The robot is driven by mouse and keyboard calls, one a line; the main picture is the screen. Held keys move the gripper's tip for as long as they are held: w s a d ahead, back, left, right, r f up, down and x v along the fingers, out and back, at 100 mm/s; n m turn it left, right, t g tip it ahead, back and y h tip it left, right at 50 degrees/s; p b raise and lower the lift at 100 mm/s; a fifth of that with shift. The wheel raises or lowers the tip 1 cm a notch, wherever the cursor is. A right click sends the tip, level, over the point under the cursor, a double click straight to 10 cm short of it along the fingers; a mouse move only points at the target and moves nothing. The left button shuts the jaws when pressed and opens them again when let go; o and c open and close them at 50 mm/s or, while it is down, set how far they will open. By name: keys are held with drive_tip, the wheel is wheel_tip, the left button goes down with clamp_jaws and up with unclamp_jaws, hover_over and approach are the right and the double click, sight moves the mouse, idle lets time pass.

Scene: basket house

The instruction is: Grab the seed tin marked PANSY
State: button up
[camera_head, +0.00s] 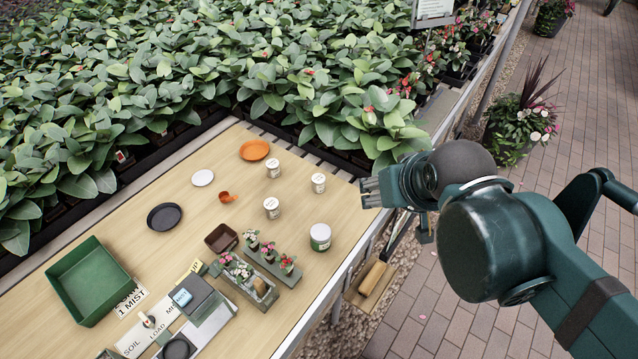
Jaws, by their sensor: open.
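Three small white tins stand on the wooden table: one at the back (273,168), one to the right (318,183) and one nearer the front (271,208). A larger white tin with a green lower band (320,237) stands near the table's right edge. The labels are too small to read, so I cannot tell which is marked PANSY. My gripper (366,192) is open and empty over the table's right edge. Its fingers point left, toward the right-hand small tin, apart from it.
An orange dish (254,150), white saucer (203,178), dark plate (164,217) and orange scoop (228,197) lie left of the tins. A brown pot (221,238) and grey flower trays (243,284) stand in front. A green bin (88,281) is far left. Dense plants border the back.

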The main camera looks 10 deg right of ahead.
drive_tip(key=shift+w, duration=0.1)
idle(0.3)
drive_tip(key=m+h+b, duration=0.3)
drive_tip(key=m+h, duration=0.3)
drive_tip(key=h, duration=0.1)
hover_over(315, 183)
drive_tip(key=s+d, duration=0.3)
drive_tip(key=s, duration=0.3)
wheel_tip(315, 183, down, 17)
drive_tip(key=shift+w+a+f+m+t+h+b, duration=0.15)
drive_tip(key=shift+w+a+f+m+t+h, duration=0.3)
drive_tip(key=shift+a+f, duration=0.85)
drive_tip(key=shift+w+a+f+m+t+h+b, duration=0.15)
drive_tip(key=shift+a+f+m, duration=0.4)
drive_tip(key=shift+a+f, duration=0.75)
drive_tip(key=shift+w+a+f+m+t+h+b, duration=0.15)
drive_tip(key=shift+w+a+f+m+t+h, duration=0.25)
drive_tip(key=shift+a+f, duration=0.9)
drive_tip(key=shift+s+d+f, duration=0.1)
drive_tip(key=shift+d+f, duration=0.05)
drive_tip(key=shift+d, duration=0.05)
drive_tip(key=shift+x, duration=1.25)
drive_tip(key=shift+d+b, duration=0.1)
drive_tip(key=shift+b, duration=0.2)
